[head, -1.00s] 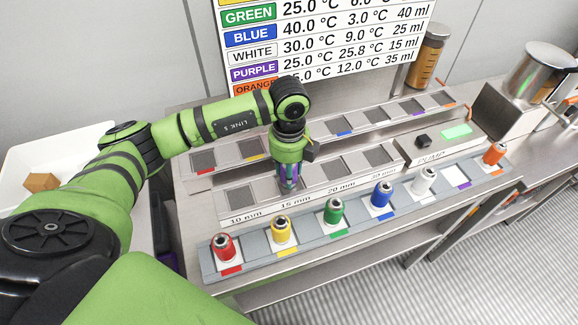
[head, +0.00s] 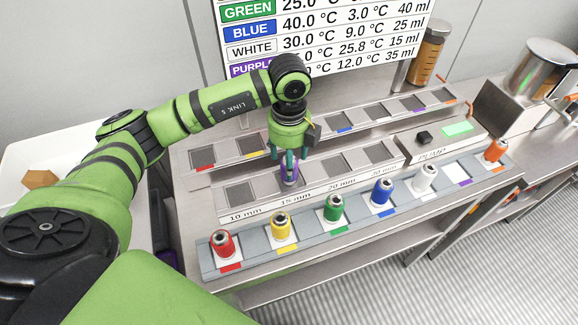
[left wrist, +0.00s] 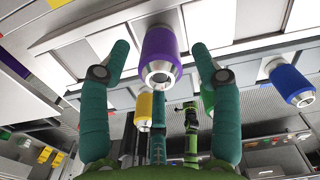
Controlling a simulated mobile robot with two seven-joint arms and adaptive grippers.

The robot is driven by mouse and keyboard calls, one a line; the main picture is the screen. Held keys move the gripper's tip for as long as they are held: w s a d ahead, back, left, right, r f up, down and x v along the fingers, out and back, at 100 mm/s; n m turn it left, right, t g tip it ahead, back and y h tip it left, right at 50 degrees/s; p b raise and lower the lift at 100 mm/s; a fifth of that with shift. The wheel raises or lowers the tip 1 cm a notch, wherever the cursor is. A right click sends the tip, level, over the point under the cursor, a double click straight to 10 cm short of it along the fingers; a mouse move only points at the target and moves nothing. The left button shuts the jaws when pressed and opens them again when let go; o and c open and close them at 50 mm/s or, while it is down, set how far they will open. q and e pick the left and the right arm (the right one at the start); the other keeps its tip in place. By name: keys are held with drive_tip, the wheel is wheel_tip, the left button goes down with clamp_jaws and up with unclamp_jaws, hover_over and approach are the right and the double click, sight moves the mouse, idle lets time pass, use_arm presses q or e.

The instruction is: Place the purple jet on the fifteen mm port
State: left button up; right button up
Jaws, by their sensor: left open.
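The purple jet (head: 290,174) stands upright at the second port of the port row, behind the 15 mm label (head: 293,202). Its exact seating is hard to tell at this size. My left gripper (head: 291,155) is above it, pointing down, with its fingertips around the jet's top. In the left wrist view the purple jet (left wrist: 161,50) lies between the two spread fingers (left wrist: 160,75), with a gap on each side. The gripper is open. My right gripper is not in view.
Red (head: 223,243), yellow (head: 280,226), green (head: 335,209), blue (head: 382,193), white (head: 425,177) and orange (head: 496,151) jets stand in the front rack. The purple-marked slot (head: 457,175) there is empty. The 10 mm port (head: 240,196) and 20 mm port (head: 335,168) are free.

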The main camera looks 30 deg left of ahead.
use_arm(q)
wheel_tip(320, 180, up, 9)
drive_tip(key=shift+f+b, duration=0.1)
drive_tip(key=shift+b, duration=0.55)
idle(0.6)
